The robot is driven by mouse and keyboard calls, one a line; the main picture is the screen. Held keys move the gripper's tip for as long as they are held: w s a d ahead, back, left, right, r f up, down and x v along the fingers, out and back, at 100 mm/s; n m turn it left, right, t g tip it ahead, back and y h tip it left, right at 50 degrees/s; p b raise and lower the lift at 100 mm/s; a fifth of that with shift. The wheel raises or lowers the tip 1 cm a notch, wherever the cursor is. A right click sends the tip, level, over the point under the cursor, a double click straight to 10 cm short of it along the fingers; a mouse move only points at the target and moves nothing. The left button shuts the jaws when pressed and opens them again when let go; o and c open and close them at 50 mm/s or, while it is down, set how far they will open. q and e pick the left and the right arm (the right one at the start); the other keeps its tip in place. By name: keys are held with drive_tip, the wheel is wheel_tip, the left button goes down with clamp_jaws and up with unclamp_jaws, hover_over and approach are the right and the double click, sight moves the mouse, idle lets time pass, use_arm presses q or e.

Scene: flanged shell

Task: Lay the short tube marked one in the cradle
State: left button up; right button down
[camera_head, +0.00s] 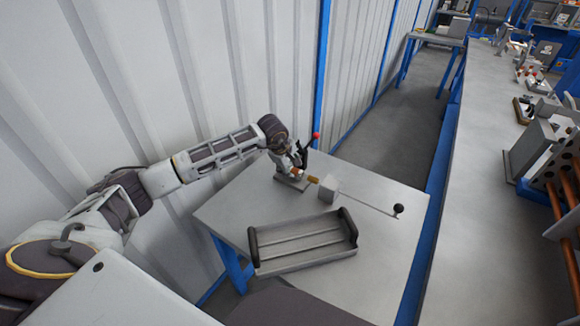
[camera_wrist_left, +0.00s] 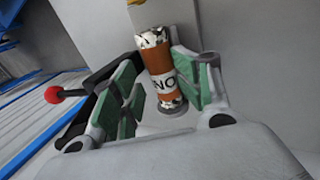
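My left gripper (camera_head: 294,160) is at the back of the grey table, by a small fixture with a red-knobbed lever. In the left wrist view, an orange-brown tube (camera_wrist_left: 162,70) with speckled ends and a white label partly reading "NO" stands between the green finger pads of my left gripper (camera_wrist_left: 160,90). A gap shows between the tube and the left pad; the right pad is close beside it. The gripper looks open. The tube's foot is at a grey round base. A grey grooved tray (camera_head: 303,256) with dark end walls, possibly the cradle, lies empty at the table's front. My right gripper is not in view.
A light grey block (camera_head: 328,188) with a short copper-coloured piece stands beside the fixture, and a thin rod with a black knob (camera_head: 398,209) extends to its right. The red knob (camera_wrist_left: 53,94) is left of the fingers. A ribbed wall borders the table; its right side is clear.

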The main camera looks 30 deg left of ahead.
use_arm(q)
drive_tip(key=shift+d+f, duration=0.1)
drive_tip(key=shift+f, duration=0.4)
drive_tip(key=shift+r, duration=0.3)
drive_tip(key=shift+s+r, duration=0.1)
drive_tip(key=shift+r, duration=0.25)
drive_tip(key=v, duration=1.1)
drive_tip(key=shift+r, duration=0.1)
drive_tip(key=shift+s, duration=0.1)
idle(0.6)
